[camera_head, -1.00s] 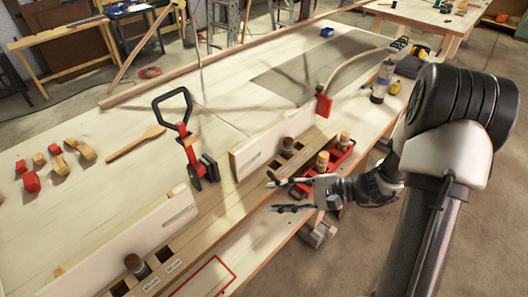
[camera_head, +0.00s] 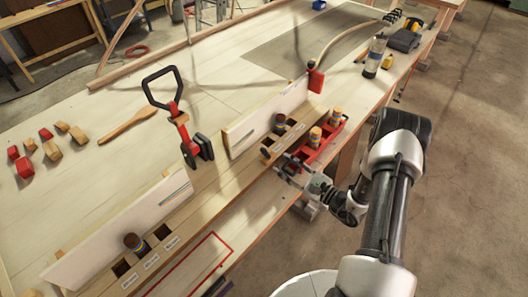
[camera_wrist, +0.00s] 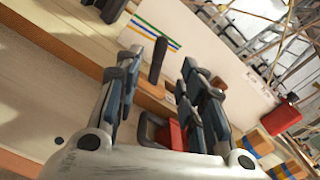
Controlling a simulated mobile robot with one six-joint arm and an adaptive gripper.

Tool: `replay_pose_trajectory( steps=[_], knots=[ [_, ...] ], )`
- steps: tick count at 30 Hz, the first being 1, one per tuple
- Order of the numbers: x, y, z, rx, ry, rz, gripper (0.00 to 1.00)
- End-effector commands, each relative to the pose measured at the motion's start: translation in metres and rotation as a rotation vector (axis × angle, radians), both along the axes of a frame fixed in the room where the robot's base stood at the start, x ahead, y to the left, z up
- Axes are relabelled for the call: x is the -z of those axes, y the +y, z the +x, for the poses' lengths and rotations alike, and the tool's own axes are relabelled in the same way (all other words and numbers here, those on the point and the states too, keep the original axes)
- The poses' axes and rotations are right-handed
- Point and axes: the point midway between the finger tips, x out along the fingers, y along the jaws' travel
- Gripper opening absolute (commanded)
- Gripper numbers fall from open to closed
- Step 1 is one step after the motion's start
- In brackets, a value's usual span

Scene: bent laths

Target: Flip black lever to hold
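A lever with a black D-shaped handle (camera_head: 161,88) and a red body (camera_head: 183,134) stands on the bench by the gap between two white boards. Its handle is raised and leans up to the left, and a black block sits at its foot. My gripper (camera_head: 272,162) is right of the lever and apart from it, over the bench edge beside the red tray. In the wrist view my gripper (camera_wrist: 158,95) has its fingers spread with no object clearly held. A black loop and red part (camera_wrist: 171,134) show low between the fingers. I cannot tell where any hold mark is.
White boards (camera_head: 120,232) stand along the bench, with pegs and labelled sockets in front. A red tray (camera_head: 321,153) holds orange-topped pegs. Wooden and red blocks (camera_head: 53,150) and a wooden spatula (camera_head: 122,126) lie left.

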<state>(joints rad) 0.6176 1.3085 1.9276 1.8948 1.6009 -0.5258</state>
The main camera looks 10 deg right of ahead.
Motion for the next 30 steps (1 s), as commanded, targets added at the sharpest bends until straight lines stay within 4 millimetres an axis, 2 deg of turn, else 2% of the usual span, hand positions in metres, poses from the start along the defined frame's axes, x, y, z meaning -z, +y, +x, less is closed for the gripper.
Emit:
replay_pose_trajectory(
  steps=[1,9,15,27,30],
  knots=[
    [0.000,0.009,0.010,-0.006,-0.003,-0.002,0.37],
    [0.000,0.042,0.055,-0.005,-0.004,-0.002,0.37],
    [0.000,0.056,0.076,-0.002,-0.001,-0.002,0.37],
    [0.000,0.060,0.082,0.000,0.000,0.000,0.37],
    [0.000,0.060,0.082,0.000,0.000,0.000,0.31]
  ],
)
